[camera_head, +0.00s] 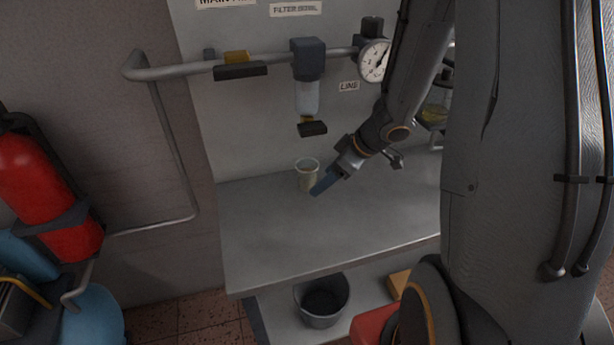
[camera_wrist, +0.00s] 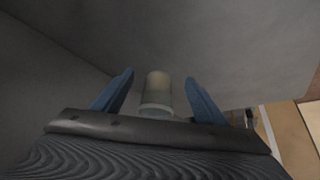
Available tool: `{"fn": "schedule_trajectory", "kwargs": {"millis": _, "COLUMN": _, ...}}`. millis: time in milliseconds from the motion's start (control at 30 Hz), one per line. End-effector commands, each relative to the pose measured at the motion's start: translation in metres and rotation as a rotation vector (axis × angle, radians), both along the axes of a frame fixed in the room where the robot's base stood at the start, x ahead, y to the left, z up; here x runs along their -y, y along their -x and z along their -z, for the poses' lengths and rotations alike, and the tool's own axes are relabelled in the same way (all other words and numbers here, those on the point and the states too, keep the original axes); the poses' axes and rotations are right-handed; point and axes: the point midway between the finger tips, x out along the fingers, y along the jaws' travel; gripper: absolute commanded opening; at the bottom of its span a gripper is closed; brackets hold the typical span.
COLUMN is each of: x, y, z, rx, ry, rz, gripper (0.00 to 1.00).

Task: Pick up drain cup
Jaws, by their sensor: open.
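The drain cup (camera_head: 306,174) is a pale, off-white cup standing upright on the grey shelf (camera_head: 260,235), below the filter bowl. My gripper (camera_head: 322,186) is just to the right of the cup in the head view, with its blue fingers pointing down and left, and overlaps the cup's lower edge. In the wrist view the cup (camera_wrist: 157,92) shows between the two spread blue fingers of my gripper (camera_wrist: 159,92), with a gap on each side. The gripper is open and empty.
A pipe (camera_head: 180,70) with a filter (camera_head: 307,75) and black handle (camera_head: 312,129) runs above the cup. A pressure gauge (camera_head: 374,61) is on the right. A fire extinguisher (camera_head: 42,180) stands at left. A bucket (camera_head: 321,300) sits below. The shelf's left part is clear.

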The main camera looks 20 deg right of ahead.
Motion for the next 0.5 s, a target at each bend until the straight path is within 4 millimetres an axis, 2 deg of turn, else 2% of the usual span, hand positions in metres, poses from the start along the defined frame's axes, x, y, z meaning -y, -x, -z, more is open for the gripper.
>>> {"fn": "schedule_trajectory", "kwargs": {"millis": 167, "x": -0.009, "y": -0.008, "z": 0.000, "rx": -0.001, "ry": 0.000, "rz": -0.003, "gripper": 0.66}}
{"fn": "schedule_trajectory", "kwargs": {"millis": 433, "x": -0.039, "y": -0.037, "z": 0.000, "rx": 0.000, "ry": 0.000, "rz": -0.003, "gripper": 0.66}}
{"fn": "schedule_trajectory", "kwargs": {"millis": 500, "x": -0.041, "y": -0.039, "z": 0.006, "rx": -0.002, "ry": 0.000, "rz": -0.001, "gripper": 0.66}}
